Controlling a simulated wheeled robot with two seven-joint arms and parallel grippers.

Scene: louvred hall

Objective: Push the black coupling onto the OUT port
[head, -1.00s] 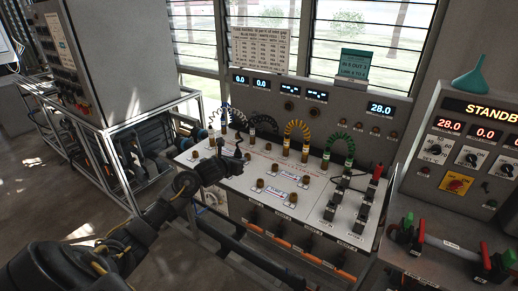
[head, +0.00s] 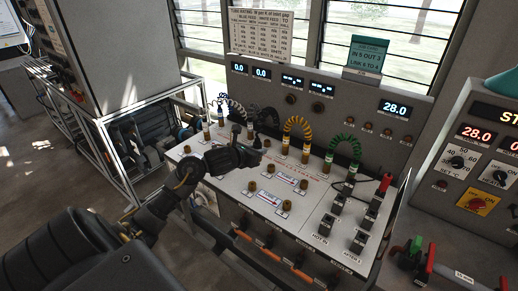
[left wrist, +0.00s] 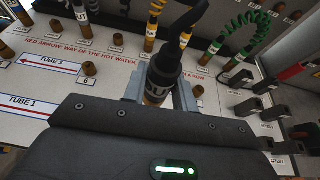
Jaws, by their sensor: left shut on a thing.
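The black coupling (left wrist: 165,75) is upright between the fingers of my left gripper (left wrist: 160,88) in the left wrist view, with a black hose rising from its top. In the head view the left gripper (head: 254,152) is over the white port panel (head: 228,182), beside the black hose (head: 267,112). The OUT port itself is not clearly seen. My right gripper is not in view.
Yellow (head: 298,122) and green (head: 346,143) coiled hoses stand to the right on the panel. Bare brass ports (head: 287,205) stand along its front. Black switches (head: 324,228) are at the right. A sign (head: 367,62) stands behind.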

